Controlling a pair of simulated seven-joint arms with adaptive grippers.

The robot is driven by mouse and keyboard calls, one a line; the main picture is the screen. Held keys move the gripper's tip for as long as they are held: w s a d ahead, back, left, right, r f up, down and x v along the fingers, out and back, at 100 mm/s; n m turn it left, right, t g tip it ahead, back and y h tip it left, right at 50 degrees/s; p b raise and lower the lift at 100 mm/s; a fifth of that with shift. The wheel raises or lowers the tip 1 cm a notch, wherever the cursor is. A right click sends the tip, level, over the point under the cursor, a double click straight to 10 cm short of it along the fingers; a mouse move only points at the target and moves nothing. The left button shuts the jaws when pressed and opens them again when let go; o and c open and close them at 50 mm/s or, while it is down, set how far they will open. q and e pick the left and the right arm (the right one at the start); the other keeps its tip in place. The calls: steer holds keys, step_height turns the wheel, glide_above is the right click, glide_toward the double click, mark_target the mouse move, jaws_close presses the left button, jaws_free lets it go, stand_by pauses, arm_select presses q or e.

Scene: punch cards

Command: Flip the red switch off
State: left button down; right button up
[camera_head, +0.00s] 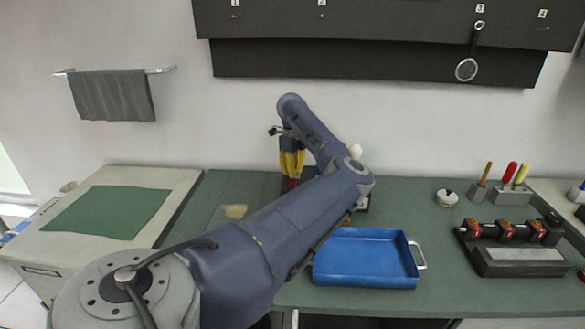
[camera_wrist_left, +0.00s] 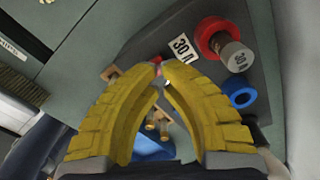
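My left gripper (camera_head: 291,163) has yellow fingers and hangs near the back of the green bench in the head view. In the left wrist view its fingertips (camera_wrist_left: 161,72) come together over a grey plate (camera_wrist_left: 245,62), with no object clearly held. A small pale pinkish thing shows at the tips, too small to name. A red ring (camera_wrist_left: 210,35) with a grey knob sits on the plate, right of the fingertips and apart from them. I cannot tell which red part is the switch. In the head view my arm hides most of this spot. My right gripper is not in view.
A blue ring (camera_wrist_left: 240,92) sits below the red one. A blue tray (camera_head: 365,262) lies at the bench's front. A dark device with red parts (camera_head: 505,230) and upright handled tools (camera_head: 508,175) stand at the right. A green mat (camera_head: 112,212) lies at the left.

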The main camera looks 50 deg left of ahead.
mark_target(292, 180)
arm_select(q)
steer(key=shift+r, duration=1.8)
